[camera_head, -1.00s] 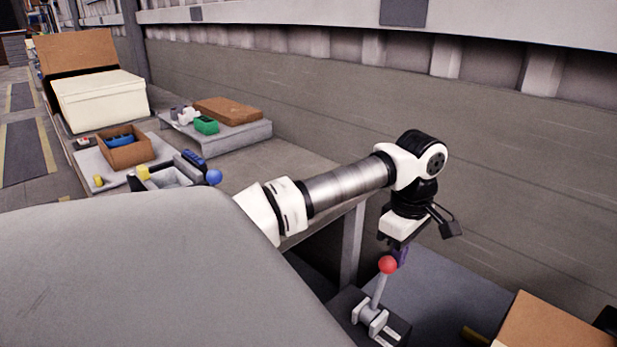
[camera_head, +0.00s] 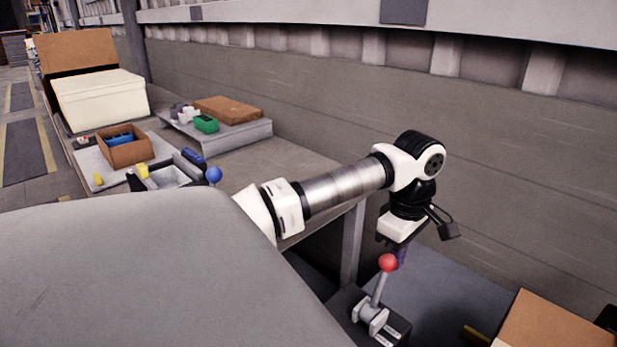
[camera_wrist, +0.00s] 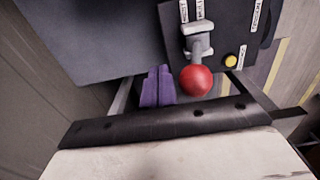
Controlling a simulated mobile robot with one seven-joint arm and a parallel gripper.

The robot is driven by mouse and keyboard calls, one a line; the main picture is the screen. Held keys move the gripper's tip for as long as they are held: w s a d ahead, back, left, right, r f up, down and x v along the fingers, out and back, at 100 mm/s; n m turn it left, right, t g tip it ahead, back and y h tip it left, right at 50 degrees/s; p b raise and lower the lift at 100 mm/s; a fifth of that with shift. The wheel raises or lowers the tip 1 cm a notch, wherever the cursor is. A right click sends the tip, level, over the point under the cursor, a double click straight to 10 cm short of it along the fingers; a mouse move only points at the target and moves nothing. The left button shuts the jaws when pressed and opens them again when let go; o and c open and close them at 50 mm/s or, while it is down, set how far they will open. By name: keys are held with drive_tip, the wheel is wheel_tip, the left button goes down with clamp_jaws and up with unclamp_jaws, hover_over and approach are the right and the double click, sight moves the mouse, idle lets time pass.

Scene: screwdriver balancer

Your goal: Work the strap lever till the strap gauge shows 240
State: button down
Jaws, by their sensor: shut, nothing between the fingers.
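A lever with a red ball knob (camera_head: 388,262) stands on a dark base at the lower right of the head view. Its grey shaft leans slightly right toward the knob. In the wrist view the red knob (camera_wrist: 196,81) is right of my gripper's purple fingers, with its labelled plate behind. My gripper (camera_wrist: 157,87) is shut and empty, its fingers together, close beside the knob. I cannot tell whether they touch it. In the head view my gripper (camera_head: 401,258) is partly hidden behind the knob. The labels are too small to read, and I make out no gauge reading.
A yellow button (camera_wrist: 231,61) sits on the plate right of the lever. A cardboard box (camera_head: 545,325) is at the lower right. A blue-knobbed lever (camera_head: 214,175) stands further left, near an open brown box (camera_head: 127,150). A wall runs behind my arm.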

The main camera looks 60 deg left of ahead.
drive_tip(key=shift+s+d+b, duration=1)
drive_tip(key=shift+s+d, duration=0.15)
drive_tip(key=shift+s, duration=3.6)
drive_tip(key=w+a, duration=0.2)
drive_tip(key=w, duration=0.7)
drive_tip(key=shift+w+a+p, duration=0.15)
drive_tip(key=shift+w+p, duration=0.15)
drive_tip(key=shift+p, duration=0.1)
wheel_tip(320, 180, up, 7)
drive_tip(key=p, duration=0.5)
drive_tip(key=shift+s, duration=0.15)
